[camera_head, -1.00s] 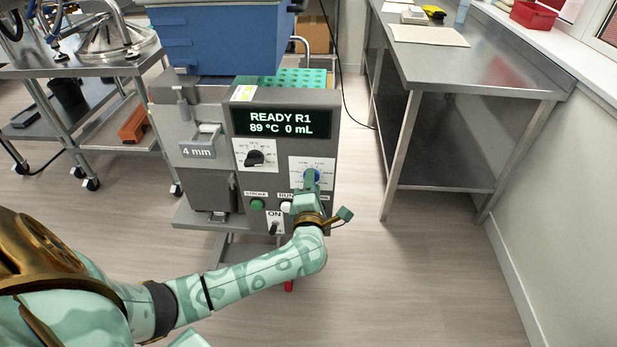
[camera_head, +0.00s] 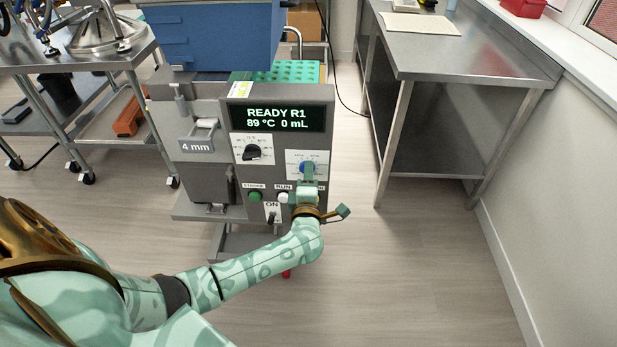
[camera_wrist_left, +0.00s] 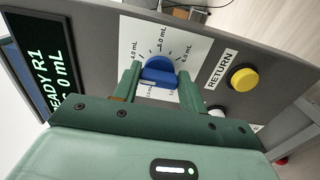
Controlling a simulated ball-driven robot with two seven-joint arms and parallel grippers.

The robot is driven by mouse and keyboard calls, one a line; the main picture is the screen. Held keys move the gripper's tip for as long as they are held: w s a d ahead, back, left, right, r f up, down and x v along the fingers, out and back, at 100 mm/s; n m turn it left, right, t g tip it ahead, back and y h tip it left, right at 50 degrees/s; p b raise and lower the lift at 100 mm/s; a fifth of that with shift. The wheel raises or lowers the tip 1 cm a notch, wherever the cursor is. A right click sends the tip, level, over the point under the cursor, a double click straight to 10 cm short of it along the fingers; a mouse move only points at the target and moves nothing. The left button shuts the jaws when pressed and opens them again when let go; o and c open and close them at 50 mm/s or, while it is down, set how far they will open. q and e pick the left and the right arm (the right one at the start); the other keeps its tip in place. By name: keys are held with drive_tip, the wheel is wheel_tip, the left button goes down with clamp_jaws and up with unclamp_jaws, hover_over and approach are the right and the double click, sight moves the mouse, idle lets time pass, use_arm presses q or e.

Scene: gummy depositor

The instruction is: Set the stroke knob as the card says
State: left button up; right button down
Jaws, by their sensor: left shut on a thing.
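The blue stroke knob (camera_head: 304,166) sits on a white dial plate at the right of the depositor's front panel. In the left wrist view the knob (camera_wrist_left: 159,70) lies between the two green fingers of my left gripper (camera_wrist_left: 160,82), which is shut on it. In the head view my left gripper (camera_head: 307,177) reaches the knob from below and partly covers it. The scale (camera_wrist_left: 161,45) shows mL marks, with 5.0 mL near the middle of its visible arc. I cannot tell exactly where the knob points. My right gripper is not in view. No readable card shows.
The display (camera_head: 277,118) reads READY R1, 89 °C, 0 mL. A black knob (camera_head: 252,150) is left of the blue one. A green button (camera_head: 255,196) and a switch (camera_head: 271,216) sit below. A yellow RETURN button (camera_wrist_left: 243,78) is nearby. A steel table (camera_head: 460,60) stands right.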

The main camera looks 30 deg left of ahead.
use_arm(q)
drive_tip(key=o, duration=1)
drive_tip(key=shift+f, duration=0.1)
drive_tip(key=shift+s+d, duration=0.1)
drive_tip(key=p+v, duration=0.3)
drive_tip(key=v, duration=1.3)
drive_tip(key=shift+s, duration=0.15)
